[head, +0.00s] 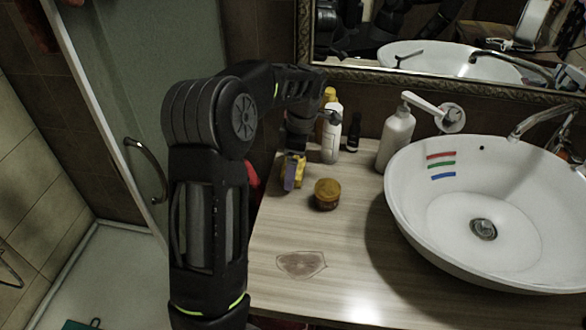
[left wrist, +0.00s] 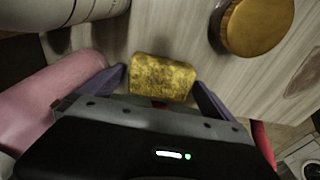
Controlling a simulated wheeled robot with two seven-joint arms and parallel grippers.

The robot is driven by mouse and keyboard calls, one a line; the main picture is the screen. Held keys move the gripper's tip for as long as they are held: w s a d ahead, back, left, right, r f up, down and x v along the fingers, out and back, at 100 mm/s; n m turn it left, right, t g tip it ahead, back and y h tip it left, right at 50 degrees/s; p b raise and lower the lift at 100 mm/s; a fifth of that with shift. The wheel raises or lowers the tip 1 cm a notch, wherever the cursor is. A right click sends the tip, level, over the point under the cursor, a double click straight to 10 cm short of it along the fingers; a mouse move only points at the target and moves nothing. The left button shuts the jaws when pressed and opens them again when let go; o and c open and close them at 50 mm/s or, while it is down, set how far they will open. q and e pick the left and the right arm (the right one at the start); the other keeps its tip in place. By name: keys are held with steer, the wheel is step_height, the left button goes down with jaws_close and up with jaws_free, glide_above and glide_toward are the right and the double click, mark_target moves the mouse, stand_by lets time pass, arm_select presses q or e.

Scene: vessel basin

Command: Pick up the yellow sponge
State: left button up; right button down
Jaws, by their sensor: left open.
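The yellow sponge (left wrist: 162,77) lies on the wooden counter, between the two fingers of my left gripper (left wrist: 160,84) in the left wrist view. The fingers are apart, one on each side of the sponge, and I cannot tell whether either touches it. In the head view the sponge (head: 299,172) shows only in part beside my left gripper (head: 291,172), near the counter's left edge. My right gripper is not in either view.
A jar with a yellow-brown lid (head: 327,193) stands right of the sponge. A white bottle (head: 331,135), a small dark bottle (head: 354,132) and a pump dispenser (head: 395,140) stand behind. The white basin (head: 420,225) fills the right.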

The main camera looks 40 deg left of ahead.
arm_select(q)
steer(key=shift+f, duration=0.4)
steer(key=c, duration=1.3)
steer(key=shift+o, duration=0.2)
steer(key=shift+r, duration=0.15)
step_height(320, 180, up, 10)
steer(key=shift+f+b, duration=0.1)
steer(key=shift+b, duration=0.25)
